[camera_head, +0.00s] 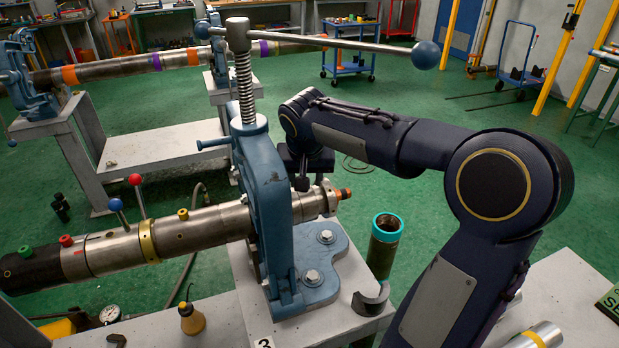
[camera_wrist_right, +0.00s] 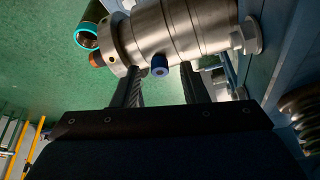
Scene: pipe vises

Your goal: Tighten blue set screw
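The blue set screw (camera_wrist_right: 159,65) sticks out of the side of a steel pipe tool (camera_wrist_right: 177,32) in the right wrist view. My right gripper (camera_wrist_right: 161,80) is open, with one finger on each side of the screw and a gap to both. Its fingertips are close to the tool; contact cannot be told. In the head view my right gripper (camera_head: 303,182) is at the tool's right end (camera_head: 312,203), just right of the blue vise (camera_head: 268,205). The blue screw is hidden there. My left gripper is not in view.
The vise has a long handle bar (camera_head: 340,45) above my right arm. The tool's left part carries a red-ball lever (camera_head: 137,190), a blue-ball lever (camera_head: 117,208) and red, green and yellow knobs. A turquoise-rimmed pipe (camera_head: 384,245) stands near my right forearm.

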